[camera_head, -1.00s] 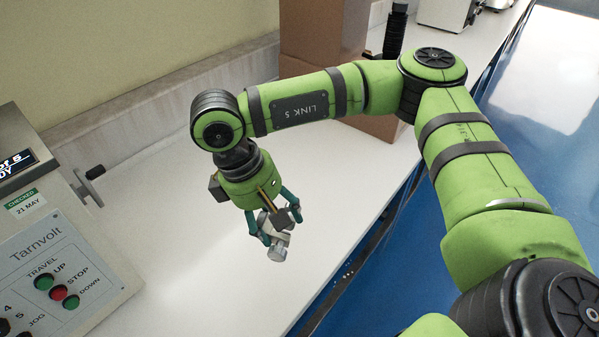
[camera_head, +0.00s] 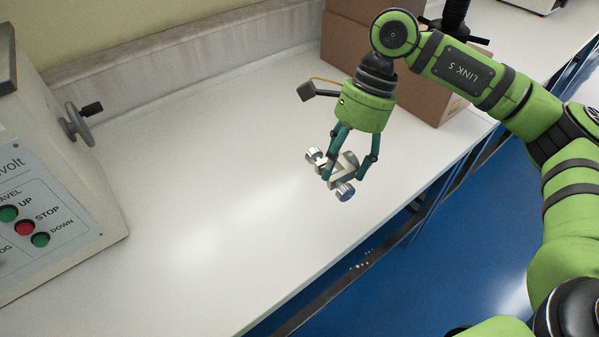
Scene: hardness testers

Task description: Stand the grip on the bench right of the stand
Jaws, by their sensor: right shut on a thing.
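A small silver metal grip (camera_head: 346,191) with rounded knobs is between the fingers of my right gripper (camera_head: 349,166). My right gripper is shut on it and points downward. The grip seems to be held above the white bench (camera_head: 200,230), near its front edge; the exact height is hard to tell. The fingers hide part of the grip. The Tarnvolt machine (camera_head: 75,170), which seems to be the stand, is at the left edge and only partly in view. The grip is well to its right. My left gripper is not in view.
A crank handle (camera_head: 80,124) sticks out from the machine's right side. A cardboard box (camera_head: 430,100) stands at the back right behind my right arm. The bench between machine and box is clear. Blue floor (camera_head: 440,270) lies beyond the bench's front edge.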

